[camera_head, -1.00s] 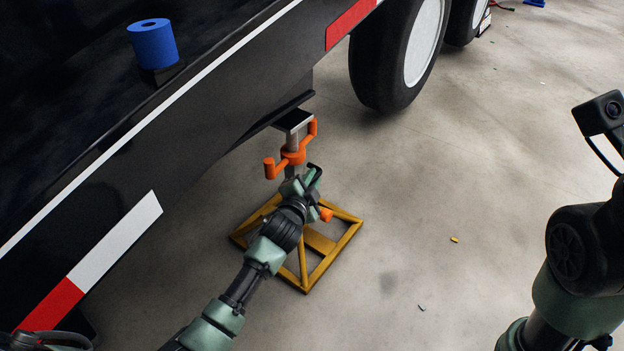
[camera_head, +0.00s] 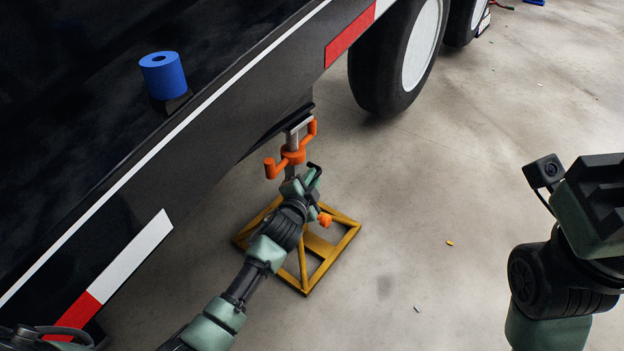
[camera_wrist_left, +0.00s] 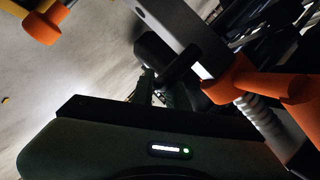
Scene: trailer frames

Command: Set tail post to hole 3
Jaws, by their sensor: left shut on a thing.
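The tail post stands on a yellow frame base (camera_head: 340,247) on the floor, under the trailer edge. Its orange crank handles (camera_head: 292,158) sit below the grey top of the post, which meets the trailer's underside or stands just under it. My left gripper (camera_head: 305,180) is shut on the tail post below the orange handles; its fingers hide the exact spot. The left wrist view shows the grey post (camera_wrist_left: 178,22), an orange handle (camera_wrist_left: 270,85), a threaded screw (camera_wrist_left: 262,115) and an orange knob (camera_wrist_left: 41,28). No hole numbers are readable. My right gripper's jaws do not show clearly.
The black trailer (camera_head: 215,125) with red and white strips fills the left. A blue roll-shaped cylinder (camera_head: 163,77) sits on it. A tyre (camera_head: 377,65) stands behind the post. The concrete floor (camera_head: 430,160) to the right is mostly clear, with small scraps.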

